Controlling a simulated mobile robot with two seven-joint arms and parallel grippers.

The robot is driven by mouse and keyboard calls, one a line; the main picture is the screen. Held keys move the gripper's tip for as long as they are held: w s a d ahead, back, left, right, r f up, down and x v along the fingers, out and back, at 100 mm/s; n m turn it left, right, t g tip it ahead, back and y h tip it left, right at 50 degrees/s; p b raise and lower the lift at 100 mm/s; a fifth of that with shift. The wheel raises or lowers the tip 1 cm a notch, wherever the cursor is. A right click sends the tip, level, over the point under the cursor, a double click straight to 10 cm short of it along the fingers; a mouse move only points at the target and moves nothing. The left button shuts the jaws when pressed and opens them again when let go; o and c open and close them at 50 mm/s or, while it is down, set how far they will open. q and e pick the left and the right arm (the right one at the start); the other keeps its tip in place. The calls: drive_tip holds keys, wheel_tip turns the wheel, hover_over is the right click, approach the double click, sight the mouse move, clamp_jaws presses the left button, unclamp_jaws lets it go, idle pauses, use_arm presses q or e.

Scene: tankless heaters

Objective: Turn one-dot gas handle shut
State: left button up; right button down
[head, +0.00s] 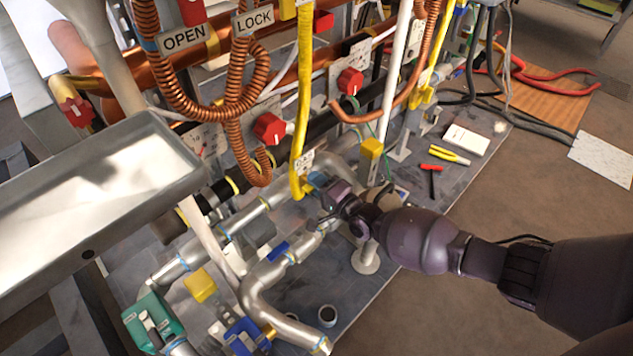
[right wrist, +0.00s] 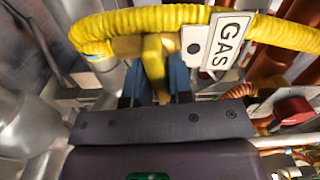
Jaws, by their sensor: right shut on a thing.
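My right gripper (head: 316,183) reaches in from the right to the foot of a yellow corrugated gas hose (head: 303,90). In the right wrist view, its two blue fingertips (right wrist: 157,84) are shut on a yellow handle (right wrist: 155,60), just below the curved yellow hose (right wrist: 160,20). In the head view, a small tag (head: 303,163) hangs at the same place and the gripper mostly hides the handle. My left gripper is not in view.
Copper coils (head: 232,90), red knobs (head: 269,128) and silver pipes (head: 275,290) crowd around the gripper. A broad grey metal beam (head: 110,190) fills the left. Pliers (head: 450,155) and a white box (head: 466,139) lie on the grey board at right. Brown floor is open at lower right.

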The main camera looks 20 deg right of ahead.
drive_tip(key=shift+f+m, duration=0.1)
drive_tip(key=shift+m, duration=0.3)
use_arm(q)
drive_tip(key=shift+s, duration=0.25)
use_arm(e)
drive_tip(key=c, duration=1.1)
unclamp_jaws()
drive_tip(key=shift+s+d, duration=0.1)
drive_tip(key=shift+s, duration=0.15)
use_arm(q)
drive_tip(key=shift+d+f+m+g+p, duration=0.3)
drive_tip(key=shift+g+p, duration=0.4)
drive_tip(key=shift+p, duration=0.65)
use_arm(e)
drive_tip(key=v, duration=1)
drive_tip(key=shift+s, duration=0.15)
